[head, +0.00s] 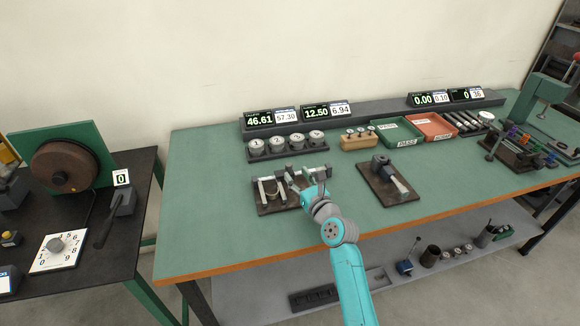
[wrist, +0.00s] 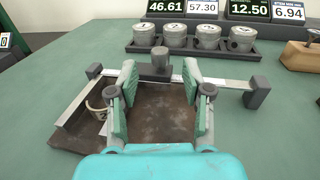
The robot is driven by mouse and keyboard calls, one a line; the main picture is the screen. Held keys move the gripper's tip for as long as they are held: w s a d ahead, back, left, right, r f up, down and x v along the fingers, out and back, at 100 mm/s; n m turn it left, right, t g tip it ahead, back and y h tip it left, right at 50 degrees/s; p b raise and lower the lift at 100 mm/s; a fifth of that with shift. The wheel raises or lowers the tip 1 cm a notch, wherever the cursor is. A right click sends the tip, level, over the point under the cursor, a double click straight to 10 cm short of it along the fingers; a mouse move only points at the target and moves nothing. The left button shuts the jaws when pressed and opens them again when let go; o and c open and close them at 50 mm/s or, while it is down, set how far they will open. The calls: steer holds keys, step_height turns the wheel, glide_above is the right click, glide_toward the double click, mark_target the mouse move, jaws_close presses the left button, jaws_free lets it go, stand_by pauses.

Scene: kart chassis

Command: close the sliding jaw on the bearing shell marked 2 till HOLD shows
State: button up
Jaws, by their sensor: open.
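The measuring fixture is a dark brown plate (wrist: 165,110) with a pale rail (wrist: 228,82) along its far side, ending in a dark block at the right. A pale fixed bar (wrist: 82,103) runs along its left side. A dark upright knob (wrist: 160,58), seemingly the sliding jaw's, stands at the rail. My gripper (wrist: 160,72) is open, its fingers on either side of the knob. In the head view my gripper (head: 297,184) is over the fixture.
A rack of several numbered cups (head: 286,149) stands behind the fixture, below displays (head: 273,118) reading 46.61 and 12.50; I read no HOLD. A second brown fixture (head: 388,186) is to the right. Green (head: 397,133) and red trays (head: 431,127) lie behind it. The front bench is clear.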

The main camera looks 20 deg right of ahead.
mark_target(290, 167)
steer(key=w, duration=0.3)
steer(key=w+a, duration=0.1)
steer(key=w, duration=0.2)
steer(key=shift+w+a, duration=0.1)
steer(key=shift+w, duration=0.1)
jaws_close()
